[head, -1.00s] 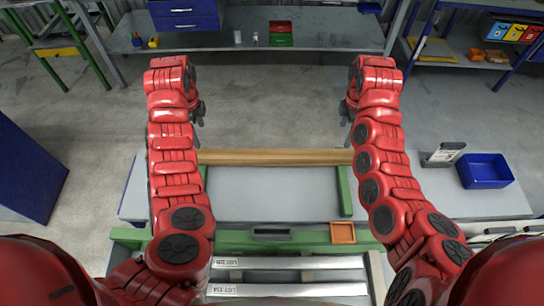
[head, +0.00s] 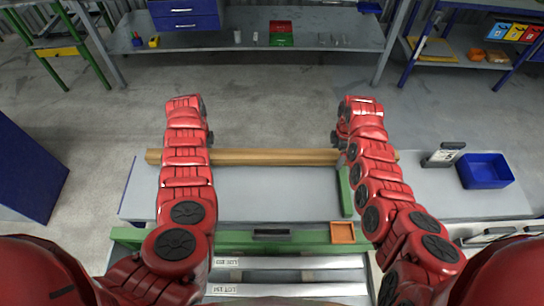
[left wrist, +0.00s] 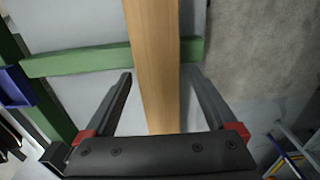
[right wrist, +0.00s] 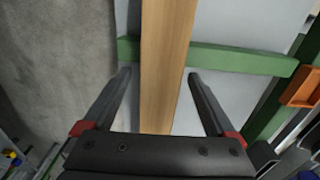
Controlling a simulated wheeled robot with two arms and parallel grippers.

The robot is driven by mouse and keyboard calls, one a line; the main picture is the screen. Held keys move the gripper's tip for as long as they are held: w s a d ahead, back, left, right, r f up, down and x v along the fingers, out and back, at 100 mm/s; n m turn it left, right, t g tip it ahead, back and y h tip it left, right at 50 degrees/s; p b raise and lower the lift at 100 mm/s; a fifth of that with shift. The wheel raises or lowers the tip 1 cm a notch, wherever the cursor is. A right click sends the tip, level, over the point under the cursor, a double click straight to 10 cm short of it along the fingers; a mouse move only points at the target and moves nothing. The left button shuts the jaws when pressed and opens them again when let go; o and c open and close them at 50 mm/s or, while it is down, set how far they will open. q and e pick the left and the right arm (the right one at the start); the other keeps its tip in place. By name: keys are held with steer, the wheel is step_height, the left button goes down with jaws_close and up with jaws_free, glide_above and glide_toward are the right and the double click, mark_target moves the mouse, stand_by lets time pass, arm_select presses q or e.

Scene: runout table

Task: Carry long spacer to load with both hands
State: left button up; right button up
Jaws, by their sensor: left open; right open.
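The long spacer, a straight wooden bar (head: 275,157), lies crosswise over green supports on the grey table. My left gripper (head: 209,138) is above the bar's left part; in the left wrist view its open fingers (left wrist: 160,76) stand on either side of the wood (left wrist: 155,45). My right gripper (head: 336,140) is above the bar's right part; in the right wrist view its open fingers (right wrist: 158,76) also flank the wood (right wrist: 167,40). I cannot tell whether any finger touches it. Two pale strips with printed lot labels (head: 290,262) lie in front, nearest me.
A green beam (head: 300,238) runs along the table's front, with an orange tray (head: 343,232) on it. A blue bin (head: 485,170) and a small sign holder (head: 443,154) stand on the right. A shelf (head: 340,38) with a blue drawer unit is farther back.

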arm_select(q)
steer(key=shift+f, duration=0.1)
arm_select(e)
steer(key=shift+f, duration=0.15)
arm_select(q)
jaws_close()
arm_select(e)
jaws_close()
